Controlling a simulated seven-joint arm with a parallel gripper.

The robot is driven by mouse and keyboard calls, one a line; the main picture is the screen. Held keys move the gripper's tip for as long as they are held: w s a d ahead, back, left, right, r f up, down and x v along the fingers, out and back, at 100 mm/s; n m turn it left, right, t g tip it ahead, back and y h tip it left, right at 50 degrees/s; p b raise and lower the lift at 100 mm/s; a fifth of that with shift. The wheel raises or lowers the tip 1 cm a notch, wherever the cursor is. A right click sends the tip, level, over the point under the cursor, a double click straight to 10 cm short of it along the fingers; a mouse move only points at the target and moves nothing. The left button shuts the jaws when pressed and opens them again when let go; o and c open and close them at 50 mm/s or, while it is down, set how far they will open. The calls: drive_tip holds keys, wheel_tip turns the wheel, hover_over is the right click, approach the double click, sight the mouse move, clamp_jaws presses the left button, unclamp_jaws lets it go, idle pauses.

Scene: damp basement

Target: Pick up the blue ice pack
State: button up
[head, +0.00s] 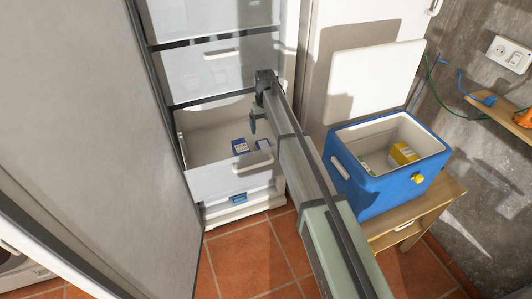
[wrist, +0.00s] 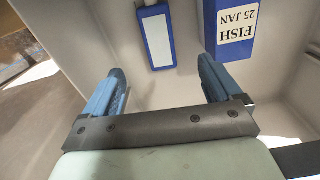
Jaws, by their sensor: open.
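The blue ice pack (wrist: 157,37), a flat blue block with a blank white panel, lies in the open freezer drawer (head: 215,181). In the head view the ice pack (head: 263,145) shows at the drawer's right side, close to my arm. A blue box labelled "FISH 25 JAN" (wrist: 232,28) lies beside it; in the head view this box (head: 240,147) is left of the pack. My gripper (wrist: 161,66) is open and empty, its blue-padded fingers apart. The ice pack appears beyond the fingertips, between their lines, and not touching them. In the head view my gripper (head: 254,122) hangs over the drawer.
Closed drawers (head: 211,66) sit above the open one. A blue cooler (head: 378,183) with its white lid (head: 373,80) raised stands on a wooden stand (head: 420,212) at right and holds a yellow box (head: 403,153). The freezer door (head: 85,120) is at left. Tiled floor (head: 245,250) is clear.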

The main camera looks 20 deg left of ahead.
drive_tip(key=f, duration=1.4)
drive_tip(key=shift+w, duration=0.25)
drive_tip(key=shift+c, duration=0.2)
drive_tip(key=c, duration=1.2)
drive_tip(key=shift+r, duration=0.15)
